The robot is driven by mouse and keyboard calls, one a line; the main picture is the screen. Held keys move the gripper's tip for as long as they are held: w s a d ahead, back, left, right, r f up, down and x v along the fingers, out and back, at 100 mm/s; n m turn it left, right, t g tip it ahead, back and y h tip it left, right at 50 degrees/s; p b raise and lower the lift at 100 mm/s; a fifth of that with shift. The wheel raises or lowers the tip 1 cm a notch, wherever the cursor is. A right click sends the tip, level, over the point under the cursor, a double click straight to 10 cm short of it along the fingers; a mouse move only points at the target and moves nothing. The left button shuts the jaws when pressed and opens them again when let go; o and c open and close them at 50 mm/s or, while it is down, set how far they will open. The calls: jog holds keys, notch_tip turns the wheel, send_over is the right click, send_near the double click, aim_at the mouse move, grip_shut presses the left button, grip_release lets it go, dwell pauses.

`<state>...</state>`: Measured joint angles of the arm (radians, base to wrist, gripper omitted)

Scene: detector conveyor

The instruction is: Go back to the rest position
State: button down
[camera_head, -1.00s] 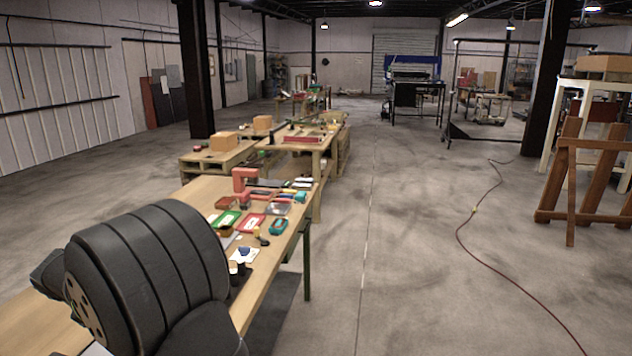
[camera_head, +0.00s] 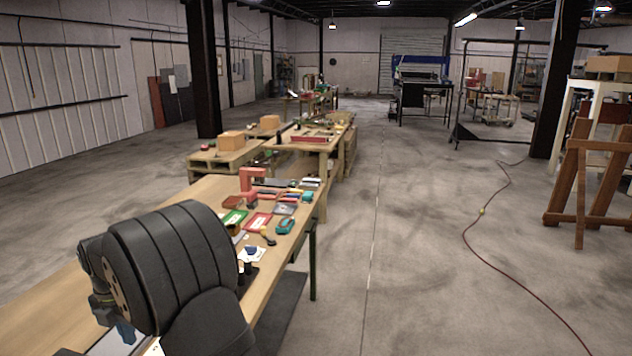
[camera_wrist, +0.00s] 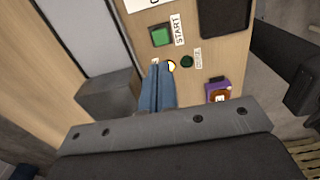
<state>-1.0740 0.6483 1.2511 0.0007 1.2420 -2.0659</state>
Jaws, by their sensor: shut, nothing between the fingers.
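My gripper (camera_wrist: 160,66) shows in the wrist view as two blue fingers pressed together, with nothing between them. Its tips appear over the wooden table (camera_wrist: 133,28), close to a small yellow-and-white round mark. A green button (camera_wrist: 161,36) with a START label (camera_wrist: 178,29) lies beyond the tips. A smaller dark green button (camera_wrist: 187,62) with its own label is just right of them. In the head view, my dark arm hides the near left part of the workbench (camera_head: 215,190), and a bit of blue shows below my wrist.
A grey block (camera_wrist: 107,92) and a grey strip (camera_wrist: 80,38) lie left in the wrist view. A purple item (camera_wrist: 217,92) and a dark tray (camera_wrist: 223,18) are right.

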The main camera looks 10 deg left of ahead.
notch_tip(320, 180, up, 7)
dwell(0.6)
jog(key=shift+r, duration=0.1)
